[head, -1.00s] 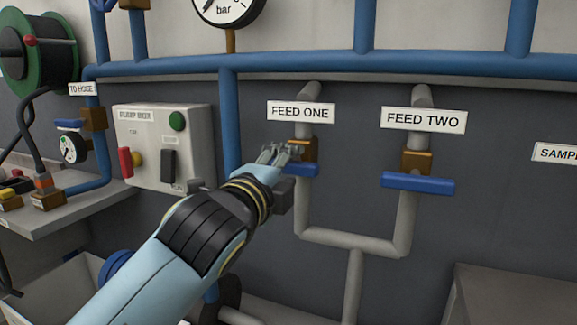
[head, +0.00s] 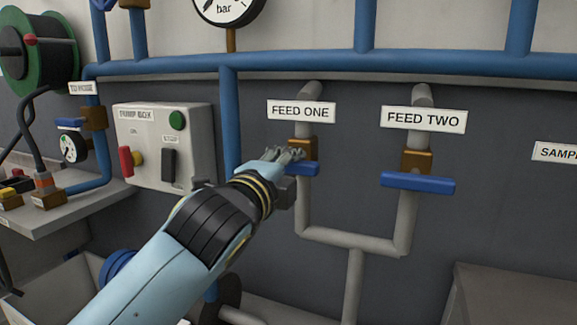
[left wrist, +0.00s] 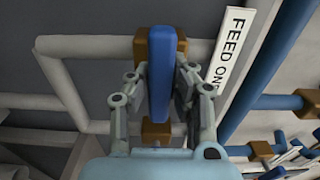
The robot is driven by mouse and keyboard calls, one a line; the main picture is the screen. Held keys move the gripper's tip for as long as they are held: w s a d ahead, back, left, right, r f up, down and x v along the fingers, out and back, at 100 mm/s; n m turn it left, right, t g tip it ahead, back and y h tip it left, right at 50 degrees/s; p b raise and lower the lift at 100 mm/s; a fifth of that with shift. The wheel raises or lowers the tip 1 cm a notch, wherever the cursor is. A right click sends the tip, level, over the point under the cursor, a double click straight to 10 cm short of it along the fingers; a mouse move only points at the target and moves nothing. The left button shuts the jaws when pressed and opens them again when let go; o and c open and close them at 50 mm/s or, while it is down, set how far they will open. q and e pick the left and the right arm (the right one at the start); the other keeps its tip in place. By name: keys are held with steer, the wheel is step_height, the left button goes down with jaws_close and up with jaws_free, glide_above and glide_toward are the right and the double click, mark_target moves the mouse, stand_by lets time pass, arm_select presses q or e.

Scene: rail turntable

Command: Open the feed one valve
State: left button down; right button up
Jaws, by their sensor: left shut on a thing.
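The FEED ONE valve has a brass body (head: 303,147) on a grey vertical pipe and a blue handle (head: 306,169) set crosswise to that pipe. My left gripper (head: 290,155) reaches it from the left and hides the handle's left part. In the left wrist view the blue handle (left wrist: 160,95) stands between the two fingers of my left gripper (left wrist: 159,73), which is shut on it. The FEED ONE label (head: 301,111) hangs just above the valve. My right gripper is not in view.
The FEED TWO valve's blue handle (head: 418,183) is to the right, also crosswise. A grey pump box (head: 150,150) with a red lever (head: 126,162) stands left of my gripper. A blue pipe (head: 229,120) runs down close beside my wrist.

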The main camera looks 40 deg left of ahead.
arm_select(q)
steer(key=n, duration=0.4)
steer(key=shift+f, duration=0.1)
steer(key=n, duration=0.3)
steer(key=shift+n, duration=0.3)
steer(key=n+b, duration=0.1)
steer(key=n, duration=0.3)
steer(key=shift+f, duration=0.1)
steer(key=shift+n+b, duration=0.4)
steer(key=shift+n, duration=1.6)
steer(key=c, duration=1.2)
jaws_free()
steer(key=shift+o, duration=0.2)
